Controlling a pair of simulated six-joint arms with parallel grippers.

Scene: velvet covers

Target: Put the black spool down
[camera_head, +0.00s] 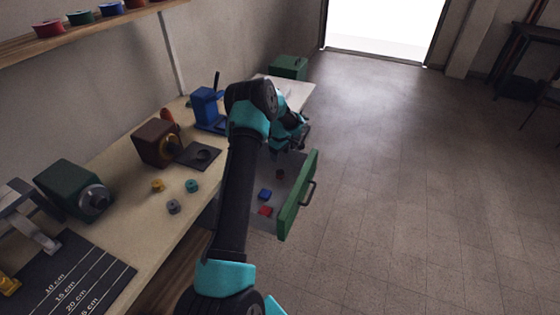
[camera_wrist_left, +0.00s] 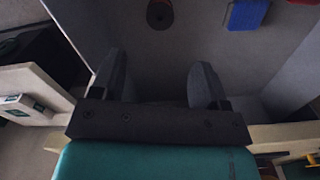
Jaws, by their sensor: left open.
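A black spool (camera_head: 280,174) with a reddish centre lies in the open green-fronted drawer (camera_head: 299,196). In the left wrist view the spool (camera_wrist_left: 160,14) sits at the top edge, beyond the fingertips and apart from them. My left gripper (camera_head: 296,133) is above the back part of the drawer, partly hidden by my own arm. In the left wrist view the two fingers of my left gripper (camera_wrist_left: 160,65) are spread with nothing between them. My right gripper is in neither view.
A blue spool (camera_head: 264,194) and a red spool (camera_head: 265,211) share the drawer. Yellow, teal and grey spools (camera_head: 173,207) lie on the bench (camera_head: 150,235), near a brown machine (camera_head: 156,143) and a green one (camera_head: 72,189). The floor to the right is clear.

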